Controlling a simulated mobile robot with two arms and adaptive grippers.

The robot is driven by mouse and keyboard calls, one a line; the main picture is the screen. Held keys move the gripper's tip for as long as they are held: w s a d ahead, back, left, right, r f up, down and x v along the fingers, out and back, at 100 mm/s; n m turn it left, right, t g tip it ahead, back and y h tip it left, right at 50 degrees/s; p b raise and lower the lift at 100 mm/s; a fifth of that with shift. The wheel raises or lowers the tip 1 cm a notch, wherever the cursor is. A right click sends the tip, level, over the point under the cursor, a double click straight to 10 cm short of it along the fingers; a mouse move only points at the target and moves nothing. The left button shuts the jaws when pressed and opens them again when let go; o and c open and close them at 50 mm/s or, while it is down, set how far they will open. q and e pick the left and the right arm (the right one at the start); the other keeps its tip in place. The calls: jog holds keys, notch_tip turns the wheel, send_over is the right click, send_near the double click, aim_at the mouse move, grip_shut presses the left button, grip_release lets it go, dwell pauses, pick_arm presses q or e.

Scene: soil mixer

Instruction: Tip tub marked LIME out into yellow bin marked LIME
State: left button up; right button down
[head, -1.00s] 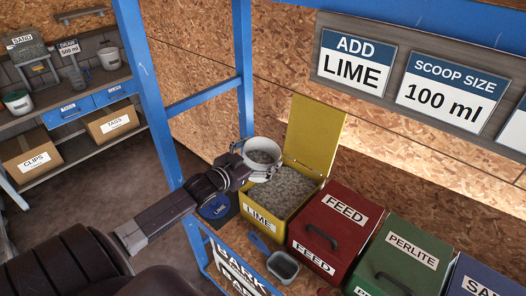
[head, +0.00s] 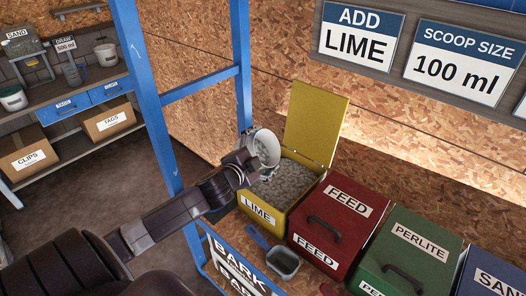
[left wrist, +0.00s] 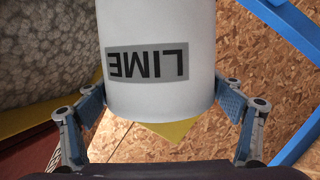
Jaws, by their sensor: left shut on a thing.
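The tub is above the bin's left side. I cannot see granules falling. My right gripper is not in view.
A red FEED bin (head: 350,207) and a green PERLITE bin (head: 425,238) stand shut to the right. A grey scoop tub (head: 283,262) sits in front of the yellow bin. A blue rack post (head: 150,100) stands close left. Sign boards (head: 360,38) hang above.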

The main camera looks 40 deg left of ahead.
pick_arm(q)
jog(key=d+f+m+b, duration=0.1)
jog(key=d+f+m+y+b, duration=0.1)
jog(key=m+b, duration=0.1)
jog(key=shift+w+f+m, duration=0.15)
jog(key=shift+w+m, duration=0.05)
jog(key=shift+m, duration=0.1)
jog(key=shift+d+m+y, duration=0.2)
jog(key=shift+m+y, duration=0.1)
jog(key=shift+m, duration=0.1)
jog(key=shift+w+d+f+m+y, duration=0.1)
jog(key=shift+d+m+y, duration=0.3)
jog(key=shift+m, duration=0.3)
jog(key=shift+w+d+f+m+t+y+p, duration=0.1)
jog(key=shift+d+f+m+t+y+p, duration=0.15)
jog(key=shift+d+m, duration=0.75)
jog(key=shift+w+d+f+m+t+y+p, duration=0.15)
jog(key=shift+d+m+y, duration=0.25)
jog(key=shift+m, duration=1.15)
jog(key=shift+w+d+f+m+t+y+p, duration=0.2)
jog(key=shift+d+m, duration=0.5)
jog(key=shift+m, duration=0.55)
jog(key=shift+s, duration=0.15)
